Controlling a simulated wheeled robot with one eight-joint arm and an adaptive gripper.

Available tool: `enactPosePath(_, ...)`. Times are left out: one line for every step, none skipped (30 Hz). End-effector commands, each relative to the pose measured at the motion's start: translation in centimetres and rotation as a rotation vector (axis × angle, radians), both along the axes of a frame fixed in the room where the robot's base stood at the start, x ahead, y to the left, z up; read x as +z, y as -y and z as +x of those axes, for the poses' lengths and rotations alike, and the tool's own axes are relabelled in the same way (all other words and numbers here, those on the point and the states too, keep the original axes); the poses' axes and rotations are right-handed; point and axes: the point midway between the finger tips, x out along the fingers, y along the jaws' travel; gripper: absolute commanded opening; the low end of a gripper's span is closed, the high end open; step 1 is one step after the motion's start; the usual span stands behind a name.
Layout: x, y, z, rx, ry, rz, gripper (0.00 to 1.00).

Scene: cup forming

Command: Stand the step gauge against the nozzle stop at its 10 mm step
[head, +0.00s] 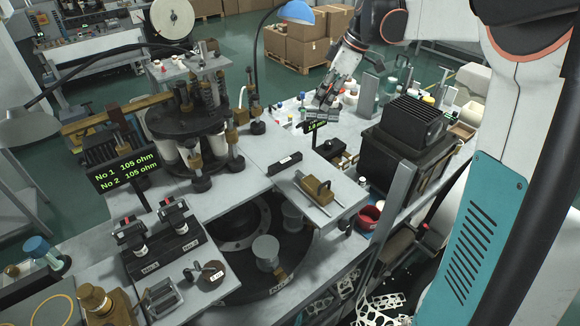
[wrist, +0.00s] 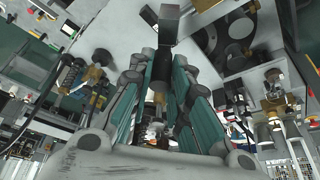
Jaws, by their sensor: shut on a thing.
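My gripper (head: 325,100) is at the upper middle of the head view, raised above the bench behind the small green readout. In the wrist view, my gripper (wrist: 168,72) has its fingers close together around a dark, narrow block (wrist: 163,66), apparently the step gauge. Its steps cannot be made out, and the fingers cover its sides. I cannot pick out the nozzle stop with certainty. A brass-handled fixture (head: 317,188) with rods sits on the light plate, and a short black bar (head: 285,162) lies beside it. The held block looks clear of both.
A round black turret (head: 185,118) with posts stands at left. A black finned box (head: 405,125) stands at right. The small readout (head: 317,126) stands close below my gripper. A red bowl (head: 368,216) sits near the plate's right edge. The light plate (head: 262,150) has some bare room.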

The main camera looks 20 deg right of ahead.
Motion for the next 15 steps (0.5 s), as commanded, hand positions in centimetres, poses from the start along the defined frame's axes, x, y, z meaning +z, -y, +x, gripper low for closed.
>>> enactPosePath(-0.1,-0.8,1.1,0.098,-0.001,0.002,0.00)
enactPosePath(-0.1,-1.3,1.5,0.162,-0.001,0.002,0.00)
enactPosePath(-0.1,-1.9,2.1,0.243,-0.001,0.002,0.00)
enactPosePath(-0.1,-2.3,2.5,0.303,0.000,0.002,0.00)
enactPosePath(-0.1,-2.7,2.8,0.357,-0.001,0.002,0.00)
enactPosePath(-0.1,-3.2,3.3,0.426,0.000,0.002,0.00)
enactPosePath(-0.2,-3.6,3.6,0.473,-0.001,0.002,0.00)
enactPosePath(-0.2,-3.9,3.8,0.516,-0.001,0.001,0.00)
enactPosePath(-0.2,-4.2,4.1,0.569,0.000,0.001,0.00)
enactPosePath(-0.2,-4.5,4.2,0.602,0.001,0.001,0.00)
enactPosePath(-0.2,-4.7,4.4,0.632,-0.001,0.000,0.00)
enactPosePath(-0.2,-4.9,4.5,0.664,0.000,0.000,0.00)
enactPosePath(-0.2,-5.0,4.6,0.684,0.000,0.000,0.00)
enactPosePath(-0.3,-5.1,4.7,0.699,0.000,0.000,0.00)
enactPosePath(-0.4,-5.3,4.8,0.717,0.000,0.000,0.00)
